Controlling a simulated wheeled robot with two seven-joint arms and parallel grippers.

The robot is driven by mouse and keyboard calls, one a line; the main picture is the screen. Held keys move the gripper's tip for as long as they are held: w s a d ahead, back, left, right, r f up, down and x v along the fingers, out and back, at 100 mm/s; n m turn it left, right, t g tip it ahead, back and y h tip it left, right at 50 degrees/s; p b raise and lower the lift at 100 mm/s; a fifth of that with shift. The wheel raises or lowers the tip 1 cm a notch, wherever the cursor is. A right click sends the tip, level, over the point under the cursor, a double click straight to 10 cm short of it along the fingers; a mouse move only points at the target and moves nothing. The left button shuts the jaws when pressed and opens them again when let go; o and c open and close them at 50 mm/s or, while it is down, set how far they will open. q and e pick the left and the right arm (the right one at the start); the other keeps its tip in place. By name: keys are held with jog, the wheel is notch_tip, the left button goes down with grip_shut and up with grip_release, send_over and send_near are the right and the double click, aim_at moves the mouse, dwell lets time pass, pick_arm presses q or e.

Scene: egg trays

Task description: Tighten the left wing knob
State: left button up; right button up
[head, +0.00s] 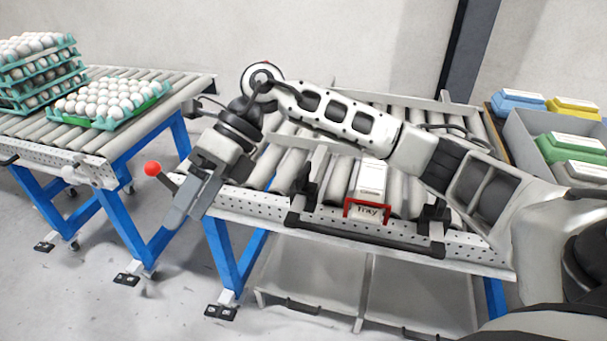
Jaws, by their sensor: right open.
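A small pale knob-like part (70,174) sits on the perforated side rail of the left conveyor, near its front; at this size I cannot tell for sure that it is the left wing knob. My right gripper (181,214) points down and to the left, in front of the gap between the two conveyors. It is open, with nothing seen between its fingers, and well to the right of the pale part. A red ball on a lever (152,168) shows just left of my right gripper. My left gripper is not in view.
Egg trays (112,122) stand on the left roller conveyor (180,92). My right arm crosses above the right conveyor (470,246), which carries a white box in a red holder (367,210). A grey bin (520,135) with coloured cartons is at right. The floor at front left is clear.

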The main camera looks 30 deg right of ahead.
jog(key=w+d+r+t+h, duration=0.1)
jog(key=w+d+r+h, duration=0.15)
jog(key=d, duration=0.35)
jog(key=w+d+r+t+h, duration=0.1)
jog(key=w+d+h, duration=0.1)
jog(key=d+h, duration=0.3)
notch_tip(320, 180, up, 4)
jog(key=r+m+h, duration=0.1)
jog(key=m+h, duration=0.1)
send_over(304, 170)
jog(key=shift+t, duration=0.4)
notch_tip(304, 170, down, 16)
jog(key=shift+r+b, duration=0.1)
jog(key=shift+b, duration=0.55)
jog(key=c, duration=1)
